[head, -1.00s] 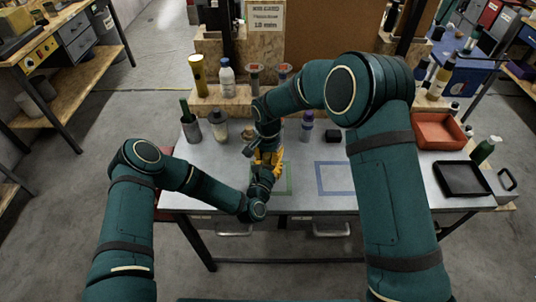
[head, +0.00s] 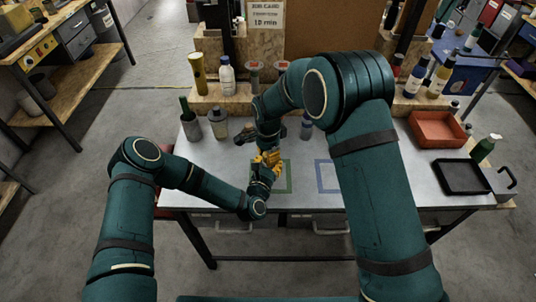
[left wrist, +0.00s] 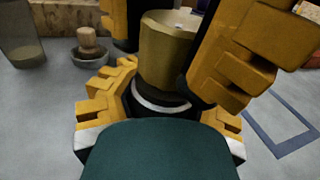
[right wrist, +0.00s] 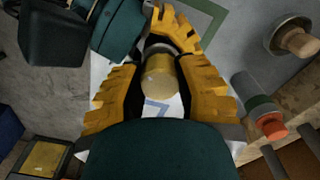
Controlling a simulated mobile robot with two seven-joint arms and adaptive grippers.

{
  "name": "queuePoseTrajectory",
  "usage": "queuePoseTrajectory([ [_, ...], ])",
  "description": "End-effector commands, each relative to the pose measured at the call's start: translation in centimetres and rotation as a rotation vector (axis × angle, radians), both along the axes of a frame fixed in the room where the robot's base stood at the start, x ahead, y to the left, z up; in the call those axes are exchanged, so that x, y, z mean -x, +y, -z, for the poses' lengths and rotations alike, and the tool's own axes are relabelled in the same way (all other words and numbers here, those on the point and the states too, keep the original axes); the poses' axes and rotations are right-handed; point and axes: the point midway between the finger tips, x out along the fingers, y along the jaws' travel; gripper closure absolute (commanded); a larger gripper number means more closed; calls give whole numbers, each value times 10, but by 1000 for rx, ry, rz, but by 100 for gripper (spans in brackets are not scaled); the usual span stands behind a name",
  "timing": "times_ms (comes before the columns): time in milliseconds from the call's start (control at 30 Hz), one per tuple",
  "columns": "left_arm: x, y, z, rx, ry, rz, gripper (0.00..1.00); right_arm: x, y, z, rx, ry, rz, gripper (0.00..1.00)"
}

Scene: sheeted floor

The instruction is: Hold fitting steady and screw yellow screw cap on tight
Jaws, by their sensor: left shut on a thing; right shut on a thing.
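The yellow screw cap (left wrist: 165,50) is a dull gold cylinder sitting upright on the dark fitting (left wrist: 160,101), which shows a pale ring below the cap. The cap also shows end-on in the right wrist view (right wrist: 160,76). My right gripper (right wrist: 160,88) is shut on the cap, with a yellow finger on each side. My left gripper (left wrist: 160,112) is shut on the fitting below, its fingers to either side. In the head view both grippers meet over the table (head: 300,205), the right one (head: 268,159) above the left; they hide the cap and fitting there.
A green square outline (head: 289,178) lies under the grippers, a blue one (head: 322,178) to the right. A red bin (head: 437,138) and a black tray (head: 462,190) are at the right.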

Motion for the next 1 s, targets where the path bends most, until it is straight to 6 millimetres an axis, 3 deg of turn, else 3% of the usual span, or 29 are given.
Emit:
queuePoseTrajectory([
  [600,0,0,1,-2,4,0,100,-1,1,-1,-9,-7,1052,100],
  [933,0,1,2,-2,4,-1,100,-1,0,-2,-12,-7,1145,100],
  [967,0,1,2,-2,4,-1,100,-1,0,-2,-12,-7,1145,63],
  [1000,0,1,2,-2,4,-1,100,-1,0,-1,-12,-7,1144,49],
])
